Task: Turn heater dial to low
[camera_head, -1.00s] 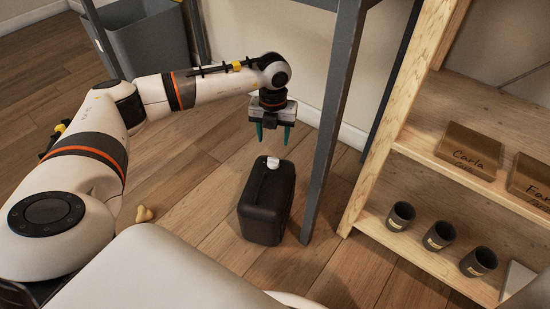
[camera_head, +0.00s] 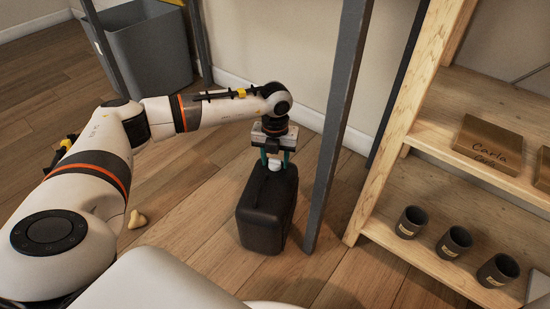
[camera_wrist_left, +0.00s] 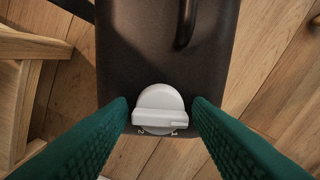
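The heater is a black box (camera_head: 262,222) standing upright on the wooden floor beside a grey post. Its white dial (camera_head: 275,169) is on top. My left gripper (camera_head: 276,158) points down over the dial, with its green fingers on either side. In the left wrist view, the dial (camera_wrist_left: 160,98) has a raised bar lying across it, with a small mark near the bar's right end. Small markings beside it are too small to read surely. The left gripper (camera_wrist_left: 161,107) is open around the dial, with a narrow gap at each side. My right gripper is not in view.
The grey post (camera_head: 337,120) stands close to the heater's right. Farther right is a wooden shelf (camera_head: 440,165) with dark cups (camera_head: 454,242) and a "Carla" box (camera_head: 490,142). A grey bin (camera_head: 148,50) stands at the back left. A small tan lump (camera_head: 137,219) lies on the floor.

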